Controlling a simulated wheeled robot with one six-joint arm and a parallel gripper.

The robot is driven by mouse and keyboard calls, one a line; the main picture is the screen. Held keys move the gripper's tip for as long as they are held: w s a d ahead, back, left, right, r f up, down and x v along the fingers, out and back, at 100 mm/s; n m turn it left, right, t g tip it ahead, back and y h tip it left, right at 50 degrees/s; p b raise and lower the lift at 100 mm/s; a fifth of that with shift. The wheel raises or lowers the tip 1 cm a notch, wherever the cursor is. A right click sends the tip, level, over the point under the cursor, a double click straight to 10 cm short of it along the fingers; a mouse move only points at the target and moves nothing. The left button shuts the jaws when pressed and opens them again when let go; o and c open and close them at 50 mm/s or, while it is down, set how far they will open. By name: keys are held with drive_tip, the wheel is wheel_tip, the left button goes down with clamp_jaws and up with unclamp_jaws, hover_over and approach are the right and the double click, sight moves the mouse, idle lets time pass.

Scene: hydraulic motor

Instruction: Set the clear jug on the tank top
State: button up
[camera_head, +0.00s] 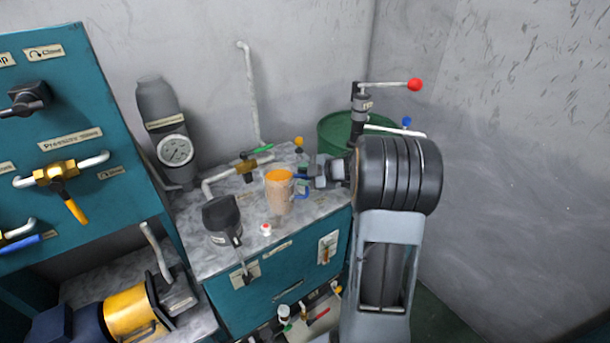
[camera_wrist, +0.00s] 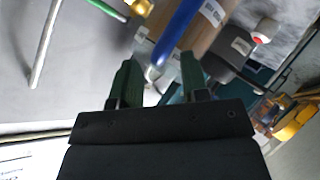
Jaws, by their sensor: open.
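The clear jug (camera_head: 278,195) with orange contents and a blue handle appears upright over the grey mottled tank top (camera_head: 255,212); its base seems to touch that surface. My gripper (camera_head: 308,183) is at its right side, by the handle. In the wrist view the gripper (camera_wrist: 159,74) is open, its two green fingers apart. The blue handle (camera_wrist: 178,35) reaches down to the gap between the fingertips, with the jug body (camera_wrist: 205,32) just beyond. Whether the fingers touch the handle is not clear.
A pipe with a yellow valve (camera_head: 252,165) stands behind the jug. A black funnel-like part (camera_head: 222,215) is left of it, and a small red-and-white cap (camera_head: 266,229) in front. A green drum (camera_head: 338,130) stands behind my arm. Open floor lies at right.

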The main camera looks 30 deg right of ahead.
drive_tip(key=shift+r, duration=0.1)
drive_tip(key=v, duration=1.1)
drive_tip(key=w+a+r+m+t+h, duration=0.3)
drive_tip(key=w+r+m+t+h, duration=0.1)
drive_tip(key=r+m+h, duration=0.45)
drive_tip(key=s+a+f+m+g, duration=0.4)
drive_tip(key=s+a+f+g, duration=0.1)
drive_tip(key=s+a, duration=0.3)
drive_tip(key=s+a+f+m+g+y, duration=0.1)
drive_tip(key=s+a+f+m+g, duration=0.2)
drive_tip(key=s+a, duration=0.6)
wheel_tip(320, 180, down, 2)
drive_tip(key=shift+s+a+f+m+g, duration=0.15)
drive_tip(key=shift+s+a+m+g, duration=0.2)
drive_tip(key=shift+s+g, duration=0.8)
drive_tip(key=shift+w+d+y, duration=0.1)
drive_tip(key=shift+w+y, duration=0.05)
drive_tip(key=shift+y, duration=0.1)
